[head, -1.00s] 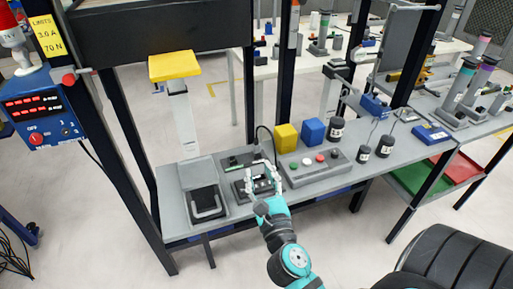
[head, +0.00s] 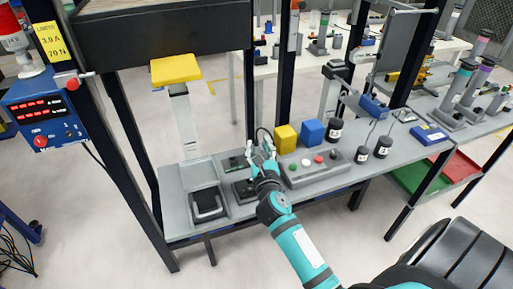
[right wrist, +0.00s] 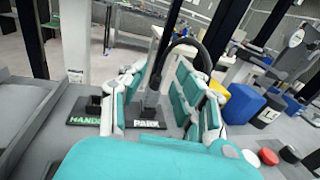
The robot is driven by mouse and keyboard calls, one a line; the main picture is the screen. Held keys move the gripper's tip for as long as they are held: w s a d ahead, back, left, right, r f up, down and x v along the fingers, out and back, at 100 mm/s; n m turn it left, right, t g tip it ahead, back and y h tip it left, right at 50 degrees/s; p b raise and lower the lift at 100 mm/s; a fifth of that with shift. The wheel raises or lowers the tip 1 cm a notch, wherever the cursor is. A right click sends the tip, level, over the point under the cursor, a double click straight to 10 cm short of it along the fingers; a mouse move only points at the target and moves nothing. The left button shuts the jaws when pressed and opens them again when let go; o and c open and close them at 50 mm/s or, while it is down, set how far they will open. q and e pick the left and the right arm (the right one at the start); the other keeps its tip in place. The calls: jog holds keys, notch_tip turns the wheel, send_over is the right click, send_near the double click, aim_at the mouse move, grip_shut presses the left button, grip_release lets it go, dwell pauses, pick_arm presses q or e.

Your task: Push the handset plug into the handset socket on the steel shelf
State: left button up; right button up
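My right gripper (head: 262,153) is over the steel shelf (head: 348,176), at the dark plate (head: 234,162). In the right wrist view its two teal-and-white fingers (right wrist: 162,88) stand apart. Between them is a grey upright piece, seemingly the handset plug (right wrist: 151,102), at the PARK label (right wrist: 147,124). A black cable (right wrist: 186,43) arches from it to the right. I see a gap beside it, so the gripper looks open around it. A black block, probably the handset socket (right wrist: 93,105), stands left on the part lettered HAND. My left gripper is not in view.
A grey button box (head: 317,168) stands right of the gripper, with a yellow block (head: 286,138) and a blue block (head: 312,131) behind it. Black weights (head: 335,130) are farther right. A tray-like fixture (head: 207,203) is at the left.

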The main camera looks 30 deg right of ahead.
aim_at(257, 146)
jog(key=x, duration=0.4)
jog(key=shift+w+d+r, duration=0.1)
jog(key=shift+w+d, duration=0.1)
jog(key=shift+d, duration=0.05)
jog(key=shift+s, duration=0.1)
jog(key=shift+c, duration=0.3)
grip_shut()
